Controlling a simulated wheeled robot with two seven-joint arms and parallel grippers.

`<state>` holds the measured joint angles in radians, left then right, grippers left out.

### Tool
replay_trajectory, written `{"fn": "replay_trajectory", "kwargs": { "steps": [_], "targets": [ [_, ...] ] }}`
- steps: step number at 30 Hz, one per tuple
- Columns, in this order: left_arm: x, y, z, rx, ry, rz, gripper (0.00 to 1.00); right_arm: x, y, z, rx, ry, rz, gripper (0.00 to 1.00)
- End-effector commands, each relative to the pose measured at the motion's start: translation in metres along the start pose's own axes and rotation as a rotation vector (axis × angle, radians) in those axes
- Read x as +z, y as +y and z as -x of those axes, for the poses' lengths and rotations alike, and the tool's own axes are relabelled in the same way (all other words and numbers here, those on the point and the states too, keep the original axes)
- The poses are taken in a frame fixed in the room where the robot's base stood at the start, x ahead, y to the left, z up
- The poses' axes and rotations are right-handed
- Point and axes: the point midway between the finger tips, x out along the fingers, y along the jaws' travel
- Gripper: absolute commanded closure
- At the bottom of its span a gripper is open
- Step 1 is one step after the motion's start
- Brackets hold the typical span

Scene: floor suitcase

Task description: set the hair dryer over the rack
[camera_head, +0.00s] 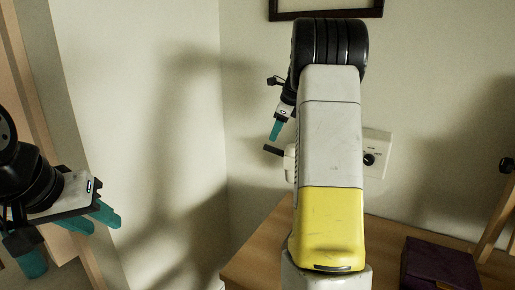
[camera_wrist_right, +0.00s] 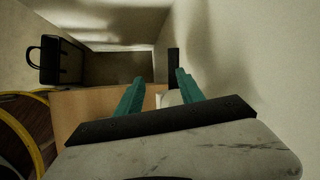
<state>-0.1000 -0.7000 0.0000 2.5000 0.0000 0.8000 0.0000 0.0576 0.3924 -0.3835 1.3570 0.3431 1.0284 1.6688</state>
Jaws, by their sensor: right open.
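A white hair dryer (camera_head: 290,163) with a black nozzle (camera_head: 272,150) shows beside my right arm in the head view, partly hidden by the arm. In the right wrist view the hair dryer (camera_wrist_right: 173,98) is seen beyond and between the fingertips. My right gripper (camera_head: 276,130) is open just above the nozzle; in the wrist view its teal fingers (camera_wrist_right: 160,86) are apart with nothing clamped. A white wall plate with a black dial (camera_head: 377,157), perhaps the rack, is partly hidden behind my arm. My left gripper (camera_head: 67,240) is open and empty at the far left.
A wooden tabletop (camera_head: 250,262) lies below the hair dryer, with a dark purple box (camera_head: 440,266) at right. A wooden stand (camera_head: 496,225) is at the right edge. A black handbag (camera_wrist_right: 61,60) shows in the wrist view. Walls are close behind.

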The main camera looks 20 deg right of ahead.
Motion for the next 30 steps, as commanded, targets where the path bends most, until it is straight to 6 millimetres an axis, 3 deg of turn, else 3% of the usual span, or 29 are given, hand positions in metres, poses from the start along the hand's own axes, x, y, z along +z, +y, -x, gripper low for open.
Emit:
{"fn": "replay_trajectory", "kwargs": {
  "steps": [3,6,11,21,30],
  "targets": [
    [0.000,0.000,0.000,0.000,0.000,0.000,0.64,-0.007,-0.020,-0.019,-0.005,0.021,-0.128,0.55],
    [0.000,0.000,0.000,0.000,0.000,0.000,0.64,-0.009,-0.027,-0.026,-0.007,0.028,-0.180,0.55],
    [0.000,0.000,0.000,0.000,0.000,0.000,0.64,-0.009,-0.029,-0.042,-0.006,0.030,-0.196,0.55],
    [0.000,0.000,0.000,0.000,0.000,0.000,0.64,-0.011,-0.029,-0.093,-0.006,0.030,-0.193,0.55],
    [0.000,0.000,0.000,0.000,0.000,0.000,0.64,-0.011,-0.029,-0.105,-0.008,0.028,-0.192,0.55]
  ]
}}
